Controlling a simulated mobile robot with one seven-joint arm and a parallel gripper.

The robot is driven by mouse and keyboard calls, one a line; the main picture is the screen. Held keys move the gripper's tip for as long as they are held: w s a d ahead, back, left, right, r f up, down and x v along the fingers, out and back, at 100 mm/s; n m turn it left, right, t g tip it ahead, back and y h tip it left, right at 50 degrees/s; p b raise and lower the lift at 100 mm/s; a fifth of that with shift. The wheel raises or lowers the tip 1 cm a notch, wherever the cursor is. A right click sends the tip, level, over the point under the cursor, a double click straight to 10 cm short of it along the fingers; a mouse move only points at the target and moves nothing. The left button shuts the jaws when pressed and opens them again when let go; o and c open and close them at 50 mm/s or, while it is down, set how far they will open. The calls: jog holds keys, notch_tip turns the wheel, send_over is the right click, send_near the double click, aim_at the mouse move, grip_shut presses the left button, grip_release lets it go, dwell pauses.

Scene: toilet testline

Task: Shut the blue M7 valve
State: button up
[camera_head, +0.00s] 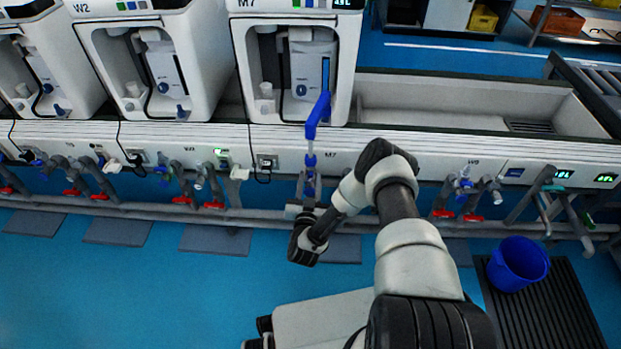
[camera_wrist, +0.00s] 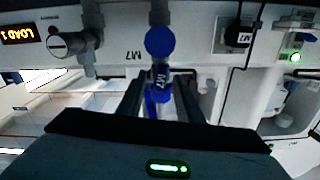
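In the head view, blue parts (camera_head: 310,161) of the M7 fitting stand just beyond my gripper, which is partly hidden by my own wrist. My gripper (camera_wrist: 160,90) has its two dark fingers apart, one on each side of the handle's lower part. I cannot tell whether either finger touches it.
The M7 unit (camera_head: 297,65) stands behind the valve. More valves with red handles (camera_head: 215,205) line the pipe rail to the left, and others (camera_head: 472,217) to the right. A blue bucket (camera_head: 518,263) stands on a dark floor mat. The blue floor at front left is clear.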

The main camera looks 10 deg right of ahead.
jog(key=shift+c, duration=0.2)
grip_shut()
jog(key=shift+m, duration=0.3)
jog(key=m, duration=0.3)
jog(key=shift+d+m, duration=0.1)
jog(key=shift+m, duration=0.2)
jog(key=m, duration=0.4)
jog(key=shift+d+m, duration=0.1)
jog(key=shift+m, duration=0.2)
jog(key=m, duration=0.3)
jog(key=shift+f+m, duration=0.1)
jog(key=shift+m, duration=2)
